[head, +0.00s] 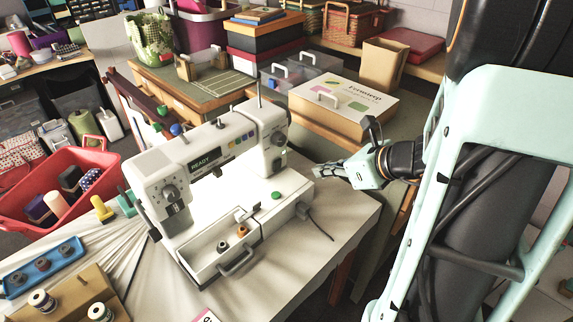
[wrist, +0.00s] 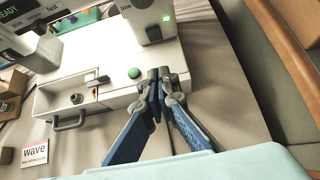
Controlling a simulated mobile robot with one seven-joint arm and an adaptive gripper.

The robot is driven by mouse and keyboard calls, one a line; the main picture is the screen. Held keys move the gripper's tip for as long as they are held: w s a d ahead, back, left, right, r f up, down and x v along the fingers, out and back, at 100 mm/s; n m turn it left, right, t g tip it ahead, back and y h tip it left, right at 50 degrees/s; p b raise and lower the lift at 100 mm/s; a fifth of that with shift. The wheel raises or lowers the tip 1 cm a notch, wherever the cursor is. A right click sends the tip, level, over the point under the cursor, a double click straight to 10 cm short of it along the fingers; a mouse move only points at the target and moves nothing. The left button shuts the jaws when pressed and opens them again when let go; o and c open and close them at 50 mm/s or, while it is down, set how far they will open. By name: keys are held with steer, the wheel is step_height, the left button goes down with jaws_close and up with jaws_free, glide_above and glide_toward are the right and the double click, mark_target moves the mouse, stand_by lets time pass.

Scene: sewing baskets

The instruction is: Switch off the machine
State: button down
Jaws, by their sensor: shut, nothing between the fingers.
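The white sewing machine (head: 190,160) stands on a cloth-covered table, its display reading READY (head: 206,159). A green button (head: 276,195) sits on its base near the right end; it also shows in the wrist view (wrist: 134,73). A small green light (wrist: 167,18) glows on the machine's column. A dark plug with a cable (head: 303,209) is at the base's right end. My gripper (head: 318,169) is shut and empty, just right of the machine. In the wrist view, its fingertips (wrist: 159,74) appear just right of the green button; I cannot tell whether they touch the machine.
An open drawer (head: 222,247) with spools is at the machine's front. A red basket (head: 30,190) with spools stands left. A beige box (head: 340,105) is behind my gripper. A card reading wave (wrist: 35,153) lies on the table. Bare cloth lies right of the machine.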

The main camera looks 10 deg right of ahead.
mark_target(279, 163)
steer(key=shift+f, duration=0.1)
steer(key=b+x, duration=0.2)
steer(key=x, duration=0.7)
steer(key=w+a, duration=0.2)
steer(key=w, duration=0.1)
steer(key=shift+w+a, duration=0.3)
steer(key=shift+w, duration=0.15)
steer(key=shift+w+a+r, duration=0.2)
steer(key=shift+w+r, duration=0.05)
steer(key=shift+w, duration=0.1)
steer(key=shift+r, duration=0.1)
